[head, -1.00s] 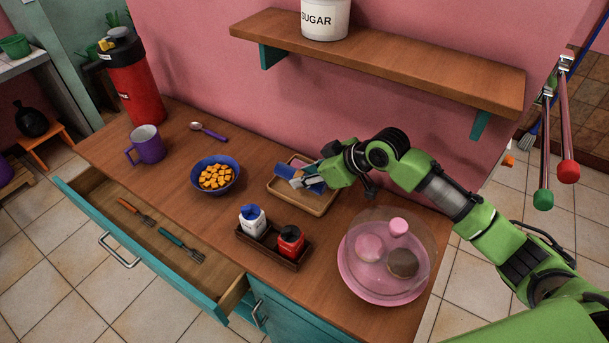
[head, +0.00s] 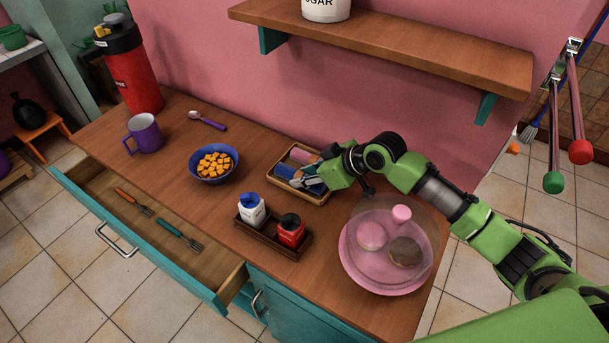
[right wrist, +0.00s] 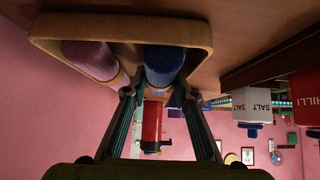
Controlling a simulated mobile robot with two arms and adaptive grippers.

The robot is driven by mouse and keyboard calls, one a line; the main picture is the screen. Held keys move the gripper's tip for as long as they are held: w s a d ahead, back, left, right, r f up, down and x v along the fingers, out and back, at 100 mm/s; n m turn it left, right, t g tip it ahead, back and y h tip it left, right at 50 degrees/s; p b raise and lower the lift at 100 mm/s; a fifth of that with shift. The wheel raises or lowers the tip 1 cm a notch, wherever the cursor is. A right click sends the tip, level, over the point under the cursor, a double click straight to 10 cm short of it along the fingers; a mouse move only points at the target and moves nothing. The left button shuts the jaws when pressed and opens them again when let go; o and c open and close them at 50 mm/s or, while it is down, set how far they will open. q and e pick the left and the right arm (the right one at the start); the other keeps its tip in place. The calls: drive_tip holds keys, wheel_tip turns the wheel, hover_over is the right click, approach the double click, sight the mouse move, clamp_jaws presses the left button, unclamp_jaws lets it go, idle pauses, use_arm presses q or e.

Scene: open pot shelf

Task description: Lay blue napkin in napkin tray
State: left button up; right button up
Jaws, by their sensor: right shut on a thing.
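The wooden napkin tray (head: 291,191) sits on the counter near the pink wall; its rim also shows in the right wrist view (right wrist: 120,22). The rolled blue napkin (head: 286,171) is low inside the tray, beside a rolled pink napkin (head: 302,156). My right gripper (head: 309,183) reaches in from the right and is shut on the blue napkin. In the right wrist view, the blue napkin (right wrist: 164,64) lies between the fingertips, with the pink napkin (right wrist: 90,60) to its left. I cannot tell whether the blue napkin touches the tray floor. My left gripper is not in view.
A dark caddy with salt (head: 251,211) and chilli (head: 291,231) shakers stands in front of the tray. A domed pink plate (head: 375,275) is at the right, under my arm. A blue bowl (head: 214,164) stands left. The shelf (head: 400,55) overhangs behind. The drawer (head: 130,225) is open.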

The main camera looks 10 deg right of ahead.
drive_tip(key=o, duration=1.2)
wheel_tip(320, 180, up, 10)
